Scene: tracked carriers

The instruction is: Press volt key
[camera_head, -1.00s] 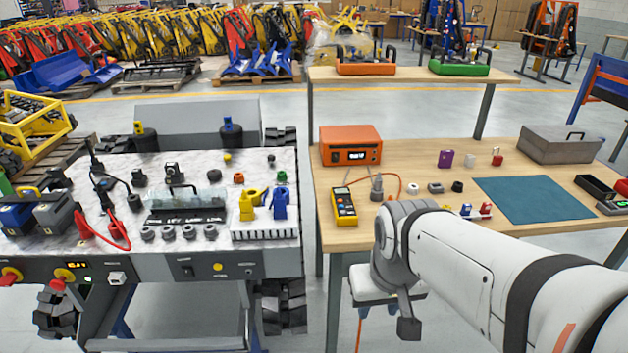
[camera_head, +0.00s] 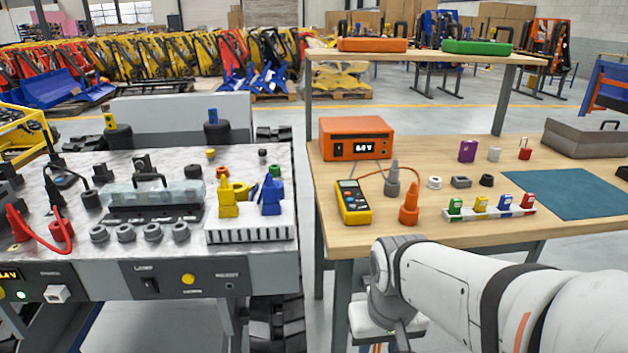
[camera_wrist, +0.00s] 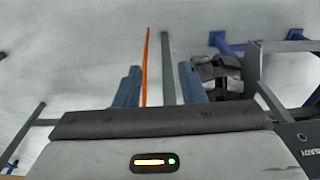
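A yellow handheld meter (camera_head: 353,202) with a dark face and a small screen lies on the right wooden bench, near its left front edge. Its individual keys are too small to tell apart, and I cannot read a volt label. In the wrist view my gripper (camera_wrist: 159,72) has its two blue fingers spread apart, with nothing between them but the floor and an orange cable hanging farther off. In the head view the gripper itself does not clearly show; my arm crosses the lower right, in front of the bench and below the meter.
An orange unit (camera_head: 355,138) with a lit display stands behind the meter. Grey (camera_head: 392,181) and orange (camera_head: 409,206) plugs stand to its right, beside an orange cable. A rack of coloured pieces (camera_head: 490,210) and a teal mat (camera_head: 565,194) lie farther right. The left cart (camera_head: 190,270) carries many parts.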

